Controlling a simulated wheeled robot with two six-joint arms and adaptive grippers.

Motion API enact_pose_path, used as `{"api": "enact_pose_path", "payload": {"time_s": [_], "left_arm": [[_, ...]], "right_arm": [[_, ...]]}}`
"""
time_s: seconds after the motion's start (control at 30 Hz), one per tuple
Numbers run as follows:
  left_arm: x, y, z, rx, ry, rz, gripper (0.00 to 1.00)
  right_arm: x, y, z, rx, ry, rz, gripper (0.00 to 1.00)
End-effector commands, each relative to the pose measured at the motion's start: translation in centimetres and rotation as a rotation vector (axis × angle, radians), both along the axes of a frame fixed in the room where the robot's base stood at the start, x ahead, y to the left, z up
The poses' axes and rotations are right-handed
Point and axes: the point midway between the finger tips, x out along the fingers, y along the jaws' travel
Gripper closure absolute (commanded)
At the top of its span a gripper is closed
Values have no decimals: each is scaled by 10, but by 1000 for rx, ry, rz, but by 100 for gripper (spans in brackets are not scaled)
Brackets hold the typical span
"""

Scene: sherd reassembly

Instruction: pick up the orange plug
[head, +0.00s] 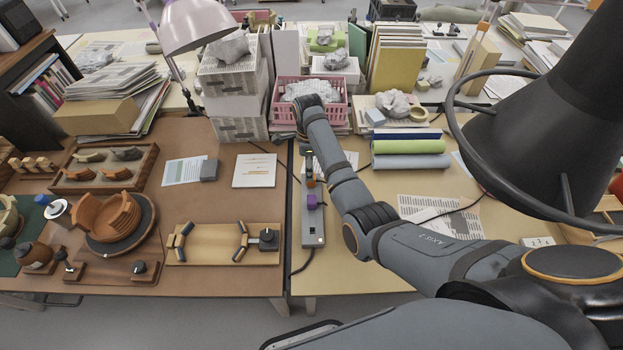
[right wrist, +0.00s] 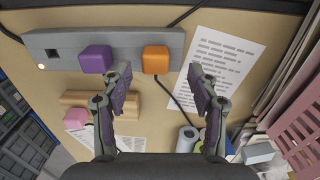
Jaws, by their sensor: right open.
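The orange plug (right wrist: 156,60) sits in a grey power strip (right wrist: 60,43) in the right wrist view, beside a purple plug (right wrist: 96,59). In the head view the purple plug (head: 312,201) shows on the strip (head: 312,238), with the orange plug (head: 310,182) just beyond it, partly hidden by my right gripper. My right gripper (right wrist: 160,84) is open and empty. Its fingers stand apart on either side of the orange plug's line; the plug appears just beyond the fingertips, and I see no contact. My left gripper is not in view.
A printed sheet (right wrist: 222,68) lies beside the strip. A wooden block (right wrist: 98,100) and a pink block (right wrist: 77,118) lie nearby. A pink basket (head: 338,113) stands behind my right arm, with rolls (head: 408,146) to the right. A black cable runs from the strip.

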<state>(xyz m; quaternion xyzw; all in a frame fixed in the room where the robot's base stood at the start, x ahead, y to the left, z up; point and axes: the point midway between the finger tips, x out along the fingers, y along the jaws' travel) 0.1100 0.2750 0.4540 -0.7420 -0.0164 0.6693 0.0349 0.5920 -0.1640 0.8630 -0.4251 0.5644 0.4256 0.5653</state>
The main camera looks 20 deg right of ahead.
Motion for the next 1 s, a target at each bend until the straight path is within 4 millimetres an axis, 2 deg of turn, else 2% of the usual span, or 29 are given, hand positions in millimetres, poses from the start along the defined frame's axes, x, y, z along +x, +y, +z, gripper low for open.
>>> {"api": "enact_pose_path", "payload": {"time_s": [0.03, 0.1, 0.3, 0.57, 0.9, 1.0], "left_arm": [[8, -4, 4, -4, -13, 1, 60], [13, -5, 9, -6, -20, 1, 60], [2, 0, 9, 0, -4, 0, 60], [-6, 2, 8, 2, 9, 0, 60], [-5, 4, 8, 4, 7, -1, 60], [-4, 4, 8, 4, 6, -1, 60]], "right_arm": [[-3, -1, -5, 0, 6, 0, 40], [-6, -4, -16, -1, 9, 0, 40], [-7, -6, -47, 0, 3, 0, 40], [-7, -5, -50, 1, 2, 0, 40], [-7, -5, -50, 0, 2, 0, 86], [-7, -5, -50, 1, 2, 0, 97]]}}
